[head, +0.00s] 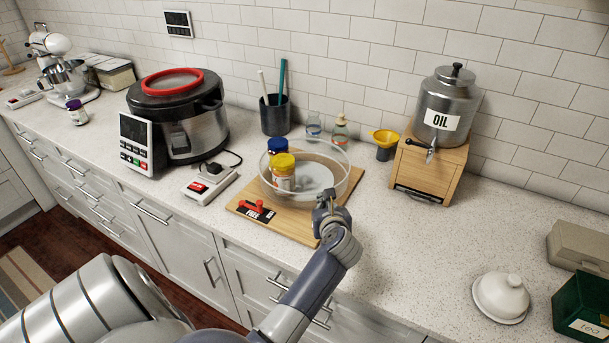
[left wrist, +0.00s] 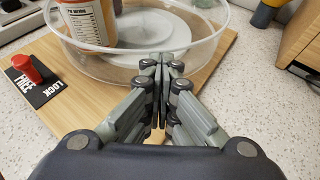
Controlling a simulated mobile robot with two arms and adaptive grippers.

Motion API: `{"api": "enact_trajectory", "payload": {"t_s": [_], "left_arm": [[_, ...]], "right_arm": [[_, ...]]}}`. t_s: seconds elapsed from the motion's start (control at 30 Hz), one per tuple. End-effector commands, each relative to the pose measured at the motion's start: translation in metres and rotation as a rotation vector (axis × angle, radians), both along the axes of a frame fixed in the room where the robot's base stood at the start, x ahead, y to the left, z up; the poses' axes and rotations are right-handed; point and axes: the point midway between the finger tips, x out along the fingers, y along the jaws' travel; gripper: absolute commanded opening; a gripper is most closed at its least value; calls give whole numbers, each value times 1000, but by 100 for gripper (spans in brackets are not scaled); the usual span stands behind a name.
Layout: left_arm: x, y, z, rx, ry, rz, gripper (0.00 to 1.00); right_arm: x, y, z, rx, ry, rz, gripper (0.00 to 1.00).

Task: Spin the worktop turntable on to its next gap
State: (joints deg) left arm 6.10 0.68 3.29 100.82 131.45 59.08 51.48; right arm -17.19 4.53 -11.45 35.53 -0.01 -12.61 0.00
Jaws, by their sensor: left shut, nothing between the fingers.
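The turntable (head: 340,193) is a round, clear-walled tray on a wooden board (head: 301,231). Inside, a jar with a yellow lid (head: 283,171) and a jar with a blue lid (head: 277,147) stand at the left, beside pale discs; the right side looks bare. My left gripper (head: 324,198) is shut and empty at the tray's front right rim. In the left wrist view its fingertips (left wrist: 162,66) overlap the clear wall (left wrist: 206,47); contact cannot be told. A red lever (head: 250,204) sits by the word FREE on a FREE/LOCK plate (left wrist: 48,88). My right gripper is out of view.
A multicooker (head: 190,130) and a white switch box (head: 209,184) stand left of the board. A dark utensil cup (head: 275,118), small bottles, a yellow funnel (head: 386,137) and an oil dispenser (head: 445,105) stand behind. Counter to the right is clear up to a white domed dish (head: 501,294).

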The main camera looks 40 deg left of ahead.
Motion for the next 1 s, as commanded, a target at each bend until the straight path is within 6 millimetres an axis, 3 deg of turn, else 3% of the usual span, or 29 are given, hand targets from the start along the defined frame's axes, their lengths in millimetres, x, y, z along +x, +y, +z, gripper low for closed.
{"api": "enact_trajectory", "payload": {"t_s": [0.4, 1.0], "left_arm": [[-19, 11, 1, 1, 1, 2, 0], [-26, 19, 1, 1, 1, 1, 0]], "right_arm": [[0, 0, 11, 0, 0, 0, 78], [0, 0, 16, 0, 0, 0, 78]]}}
